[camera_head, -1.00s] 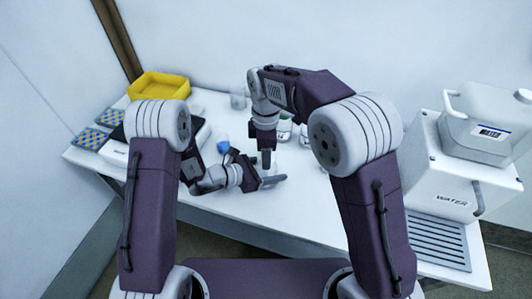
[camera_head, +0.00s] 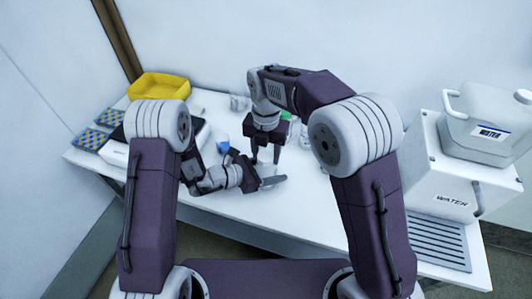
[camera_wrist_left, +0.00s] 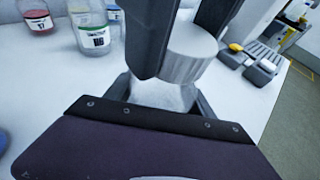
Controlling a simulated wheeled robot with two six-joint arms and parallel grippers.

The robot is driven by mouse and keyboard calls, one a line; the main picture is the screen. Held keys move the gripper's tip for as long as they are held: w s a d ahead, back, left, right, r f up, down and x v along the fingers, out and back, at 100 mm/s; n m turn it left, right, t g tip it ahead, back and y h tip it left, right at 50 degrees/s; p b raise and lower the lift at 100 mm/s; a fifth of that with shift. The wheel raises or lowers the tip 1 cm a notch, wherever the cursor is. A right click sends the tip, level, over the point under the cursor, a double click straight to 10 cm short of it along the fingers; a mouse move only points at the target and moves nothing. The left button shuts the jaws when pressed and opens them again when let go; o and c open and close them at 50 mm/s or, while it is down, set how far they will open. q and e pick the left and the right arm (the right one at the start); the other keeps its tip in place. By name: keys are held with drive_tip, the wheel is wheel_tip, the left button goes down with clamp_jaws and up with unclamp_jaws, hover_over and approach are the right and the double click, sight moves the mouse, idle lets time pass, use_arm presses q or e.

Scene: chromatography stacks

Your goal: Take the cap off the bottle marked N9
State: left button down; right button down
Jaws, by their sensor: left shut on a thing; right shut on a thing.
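A clear bottle (camera_wrist_left: 160,93) with a pale ribbed cap (camera_wrist_left: 192,55) stands between my grippers at the table's front; it shows small in the head view (camera_head: 267,171). The cap still sits at the bottle's top. My left gripper (camera_head: 268,183) is shut around the bottle's body from the side, its dark fingers flanking it in the left wrist view (camera_wrist_left: 160,95). My right gripper (camera_head: 265,163) points down from above and is shut on the cap. The held bottle's label is hidden, so I cannot read its mark.
In the left wrist view, a red-filled bottle (camera_wrist_left: 37,17) and a green-labelled bottle (camera_wrist_left: 92,30) stand behind. A yellow bin (camera_head: 158,86) and blue-yellow racks (camera_head: 90,139) are at the left. A WATER box (camera_head: 450,185) carrying a jug stands right. The table's front left is clear.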

sight(266, 155)
drive_tip(key=shift+r, duration=0.1)
drive_tip(key=shift+r, duration=1.05)
drive_tip(key=shift+r, duration=2)
use_arm(q)
drive_tip(key=shift+c, duration=1.3)
unclamp_jaws()
